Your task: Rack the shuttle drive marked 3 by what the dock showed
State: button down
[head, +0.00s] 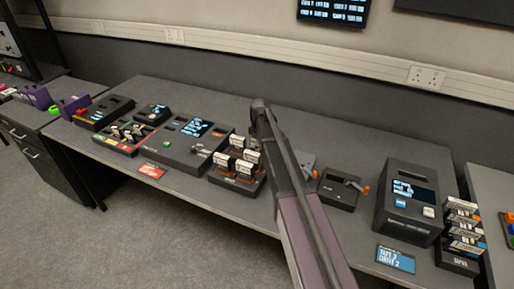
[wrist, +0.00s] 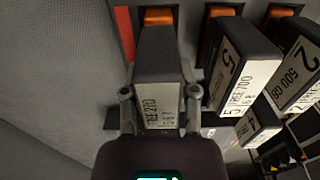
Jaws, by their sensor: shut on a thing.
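In the wrist view my gripper (wrist: 159,92) is shut on a dark drive (wrist: 160,62) with a white label. The label seems to read "FREE 270"; its number is not visible, so I cannot tell whether it is the drive marked 3. An orange tab (wrist: 158,17) shows at its far end. Close on its right are a drive marked 5 (wrist: 236,65), one marked 2 (wrist: 300,75) and one marked 4 (wrist: 258,122). In the head view several drives stand in a black rack (head: 238,184) beside my arm, which hides my gripper.
A dock unit with a lit screen (head: 197,128) stands left of that rack. A black box with a screen (head: 410,190) and another drive rack (head: 461,262) stand at the right. A blue card (head: 396,260) and a red card (head: 152,171) lie at the bench's front edge.

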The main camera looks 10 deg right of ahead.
jog(key=shift+f+b, duration=0.6)
dwell(0.6)
jog(key=shift+c, duration=1.4)
grip_release()
jog(key=shift+o, duration=1.4)
jog(key=shift+r+p, duration=3.8)
